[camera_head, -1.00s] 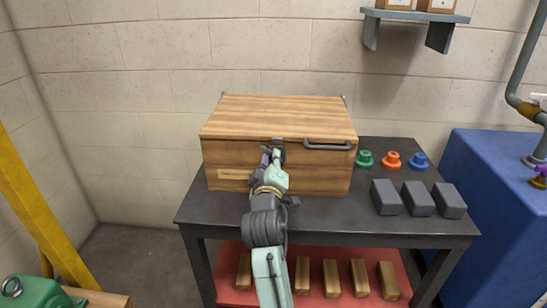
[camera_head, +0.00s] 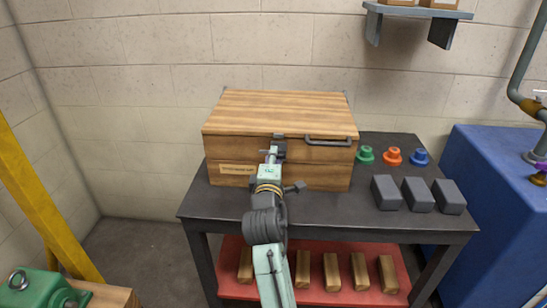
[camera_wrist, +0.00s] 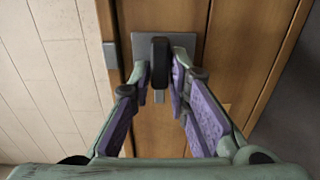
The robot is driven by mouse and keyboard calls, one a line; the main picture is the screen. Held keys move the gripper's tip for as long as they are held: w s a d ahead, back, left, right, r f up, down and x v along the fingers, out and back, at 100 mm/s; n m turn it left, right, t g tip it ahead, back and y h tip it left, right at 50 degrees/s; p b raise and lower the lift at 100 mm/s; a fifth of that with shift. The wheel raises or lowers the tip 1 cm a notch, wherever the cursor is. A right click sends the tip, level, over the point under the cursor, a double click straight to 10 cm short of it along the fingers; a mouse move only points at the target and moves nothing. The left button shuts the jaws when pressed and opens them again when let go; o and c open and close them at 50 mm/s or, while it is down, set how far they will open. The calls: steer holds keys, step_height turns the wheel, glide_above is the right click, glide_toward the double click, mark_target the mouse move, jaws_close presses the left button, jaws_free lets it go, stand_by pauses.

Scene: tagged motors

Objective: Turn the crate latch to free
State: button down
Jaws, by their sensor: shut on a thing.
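A wooden crate (camera_head: 285,108) with a shut lid stands on a dark table. Its latch, at the front middle under the lid's edge, is mostly hidden by my gripper (camera_head: 272,154) in the head view. In the wrist view, the latch (camera_wrist: 159,60) is a dark upright lever on a grey plate (camera_wrist: 125,52) fixed to the wood. My gripper's purple-padded fingers (camera_wrist: 160,78) are shut on the lever, one on each side. The latch's exact angle is hard to tell.
A grey bar handle (camera_head: 330,142) is on the crate front, right of the latch. Green (camera_head: 365,155), orange (camera_head: 392,156) and blue (camera_head: 418,157) parts and three grey blocks (camera_head: 417,195) sit on the table (camera_head: 330,218) to the right. A shelf (camera_head: 418,12) hangs above.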

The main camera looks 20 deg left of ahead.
stand_by(0.4)
steer(key=c, duration=1.6)
jaws_free()
steer(key=v, duration=1.2)
